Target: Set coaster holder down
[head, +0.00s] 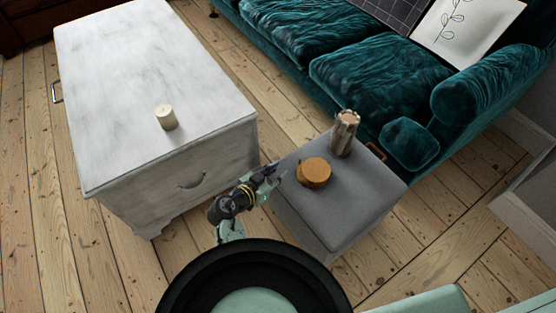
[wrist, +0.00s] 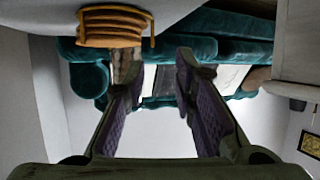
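The coaster holder (head: 314,173), a round orange-brown stack, sits on the grey top of a small stool (head: 362,198). My gripper (head: 273,174) is just left of it, over the stool's left edge, with a gap between them. In the wrist view, which appears upside down, the coaster holder (wrist: 112,27) shows at the top left, resting against the grey surface. My gripper (wrist: 160,70) is open there, its two purple-padded fingers apart and nothing between them. The holder lies outside the fingers.
A brown wooden rook-shaped piece (head: 345,134) stands behind the coaster holder on the stool. A white marbled chest (head: 150,75) with a cream candle (head: 166,117) is at the left. A teal sofa (head: 370,75) stands behind the stool. Bare floorboards (head: 440,245) lie to the right.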

